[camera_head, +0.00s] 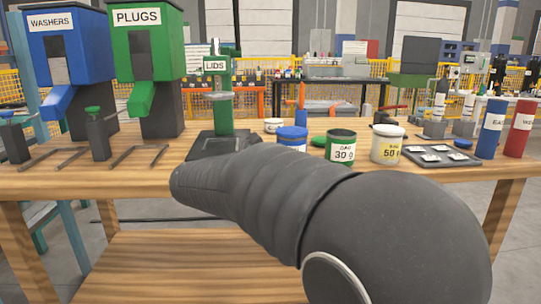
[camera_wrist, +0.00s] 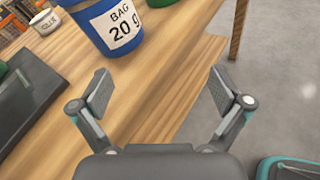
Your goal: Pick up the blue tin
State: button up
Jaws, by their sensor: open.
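The blue tin (camera_wrist: 112,28) stands at the top of the wrist view, cut off by the upper edge. Its white label reads "BAG 20 g". In the head view the blue tin (camera_head: 292,133) stands on the wooden bench, its lower part hidden behind my arm. My gripper (camera_wrist: 160,88) is open and empty in the wrist view, its two fingers spread apart over the bench edge. The tin is beyond the fingertips, not between them. The gripper itself is not visible in the head view, where my arm covers the front of the bench.
A green tin (camera_head: 340,147) stands close right of the blue one, then a white tin (camera_head: 388,145) and a dark tray (camera_head: 440,157). The green lid press (camera_head: 224,115) stands to the left. A small glue pot (camera_wrist: 46,22) shows in the wrist view. Bare wood lies before the blue tin.

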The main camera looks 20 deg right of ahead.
aim_at(292, 144)
jog(key=w+a+n, duration=0.1)
jog(key=w+r+n+t+h, duration=0.1)
jog(key=w, duration=0.1)
jog(key=w+a+r+n+h, duration=0.1)
jog(key=w, duration=0.1)
jog(key=shift+w+a+r+t, duration=0.2)
jog(key=shift+w+a+t, duration=0.05)
jog(key=shift+a+t, duration=0.15)
jog(key=shift+w+d+r+n, duration=0.1)
jog(key=shift+w+r+n, duration=0.05)
jog(key=shift+w+n, duration=0.15)
jog(key=x, duration=0.8)
jog(key=shift+d+r, duration=0.1)
jog(key=shift+d, duration=0.1)
jog(key=shift+r+x, duration=0.15)
jog(key=shift+x, duration=1.1)
jog(key=shift+r+x, duration=0.1)
jog(key=shift+x, duration=1.2)
jog(key=shift+s, duration=0.15)
jog(key=c, duration=1)
